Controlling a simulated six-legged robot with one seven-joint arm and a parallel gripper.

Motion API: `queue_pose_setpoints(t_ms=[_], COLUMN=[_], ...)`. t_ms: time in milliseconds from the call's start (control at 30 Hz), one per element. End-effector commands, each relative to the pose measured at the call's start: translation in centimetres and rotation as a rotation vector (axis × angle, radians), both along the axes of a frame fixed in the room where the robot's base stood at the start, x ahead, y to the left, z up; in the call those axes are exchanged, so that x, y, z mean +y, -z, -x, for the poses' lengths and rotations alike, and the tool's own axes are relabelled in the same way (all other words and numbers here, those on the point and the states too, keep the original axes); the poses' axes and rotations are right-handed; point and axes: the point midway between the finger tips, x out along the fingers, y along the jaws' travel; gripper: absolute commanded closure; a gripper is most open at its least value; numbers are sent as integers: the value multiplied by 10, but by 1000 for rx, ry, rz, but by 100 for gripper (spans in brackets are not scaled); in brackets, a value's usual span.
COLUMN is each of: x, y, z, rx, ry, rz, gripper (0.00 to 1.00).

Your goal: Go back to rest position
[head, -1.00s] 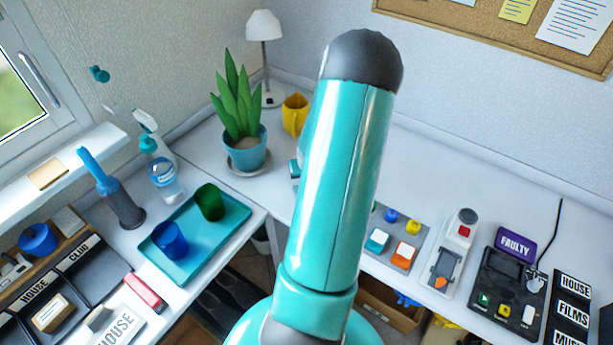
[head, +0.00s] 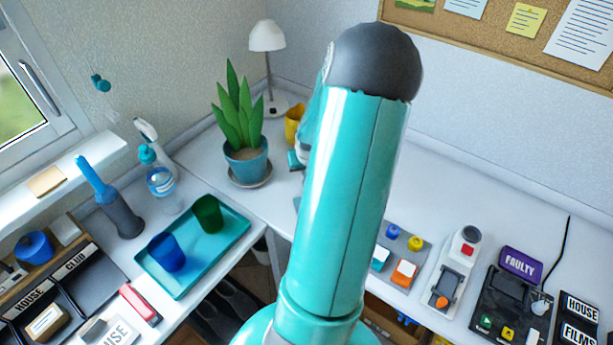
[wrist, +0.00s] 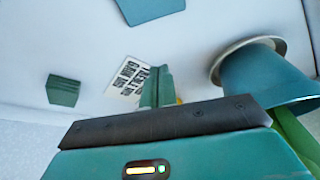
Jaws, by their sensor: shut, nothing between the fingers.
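My arm (head: 345,200) stands raised in the middle of the head view, teal with a dark rounded joint on top. It hides much of the desk behind it, and I cannot make out my gripper clearly there. In the wrist view, my gripper (wrist: 157,88) shows as short green fingers beyond a dark bar. The fingers are shut with nothing held. A blue-teal plant pot (wrist: 268,78) is close on the right in the wrist view, apart from the fingers. The same potted plant (head: 245,165) stands left of my arm in the head view.
A yellow mug (head: 293,124) and a white lamp (head: 267,38) stand near the plant. A teal tray (head: 222,245) holds blue and green cups. A spray bottle (head: 160,180) is at left. Button panels and a FAULTY sign (head: 520,264) lie at right.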

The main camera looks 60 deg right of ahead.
Motion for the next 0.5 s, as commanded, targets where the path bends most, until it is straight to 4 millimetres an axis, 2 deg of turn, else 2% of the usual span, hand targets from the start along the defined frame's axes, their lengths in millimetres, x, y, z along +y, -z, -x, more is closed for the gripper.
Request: queue_pose_setpoints(t_ms=[33,200,500], x=[2,6,6], y=[-9,-23,-25], z=[3,6,6], rx=[-1,0,1], ry=[3,0,-1], rz=[3,1,-1], gripper=[100,100,100])
